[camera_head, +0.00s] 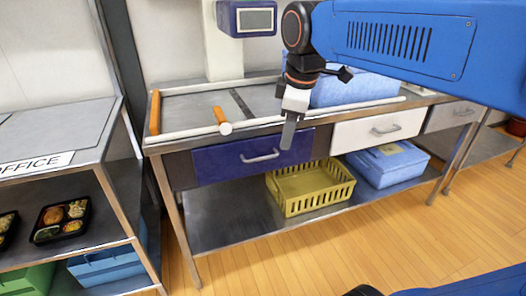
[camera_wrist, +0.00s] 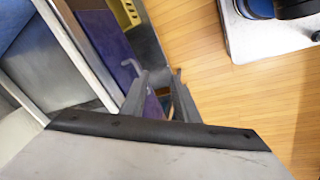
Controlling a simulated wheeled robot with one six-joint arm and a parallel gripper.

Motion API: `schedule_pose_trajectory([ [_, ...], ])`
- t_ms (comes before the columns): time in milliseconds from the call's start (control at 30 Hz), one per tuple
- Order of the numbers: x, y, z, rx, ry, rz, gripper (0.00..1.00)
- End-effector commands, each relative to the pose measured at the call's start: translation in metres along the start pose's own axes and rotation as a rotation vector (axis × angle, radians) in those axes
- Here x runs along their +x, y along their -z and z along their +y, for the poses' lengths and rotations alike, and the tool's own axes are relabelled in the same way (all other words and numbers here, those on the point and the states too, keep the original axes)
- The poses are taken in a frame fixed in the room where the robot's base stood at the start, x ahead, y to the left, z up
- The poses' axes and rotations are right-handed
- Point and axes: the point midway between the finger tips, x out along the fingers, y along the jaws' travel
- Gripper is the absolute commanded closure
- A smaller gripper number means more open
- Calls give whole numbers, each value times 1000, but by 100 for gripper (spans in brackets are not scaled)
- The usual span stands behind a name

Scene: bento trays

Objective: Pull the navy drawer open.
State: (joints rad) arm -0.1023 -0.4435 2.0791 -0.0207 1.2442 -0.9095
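The navy drawer (camera_head: 215,167) is at the left of the steel table's front and looks shut. Its pale bar handle (camera_head: 260,157) is on the drawer's front. In the wrist view the navy front (camera_wrist: 105,38) lies left of the fingers, with the handle (camera_wrist: 130,66) just beside the left finger. My gripper (camera_head: 288,146) hangs fingers-down near the right end of the drawer, to the right of the handle. In the wrist view my gripper (camera_wrist: 162,74) has a gap between its fingers and holds nothing. I cannot tell whether a finger touches the handle.
A white drawer (camera_head: 375,130) is to the right. A yellow basket (camera_head: 310,187) and a blue lidded box (camera_head: 390,163) sit on the lower shelf. A blue bin (camera_head: 355,88) and an orange-handled roller (camera_head: 221,120) lie on top. Wooden floor (camera_head: 350,235) in front is clear.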

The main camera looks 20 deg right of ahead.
Motion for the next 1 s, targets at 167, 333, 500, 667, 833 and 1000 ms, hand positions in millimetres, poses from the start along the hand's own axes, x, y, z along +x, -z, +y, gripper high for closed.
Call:
schedule_pose_trajectory([
  [167,-21,40,35,-300,39,-22,72],
  [333,-32,62,53,-484,65,-30,72],
  [500,-33,68,57,-543,75,-32,72],
  [667,-17,67,56,-544,76,-33,72],
  [833,12,65,54,-543,77,-33,72],
  [1000,42,64,52,-542,77,-33,72],
])
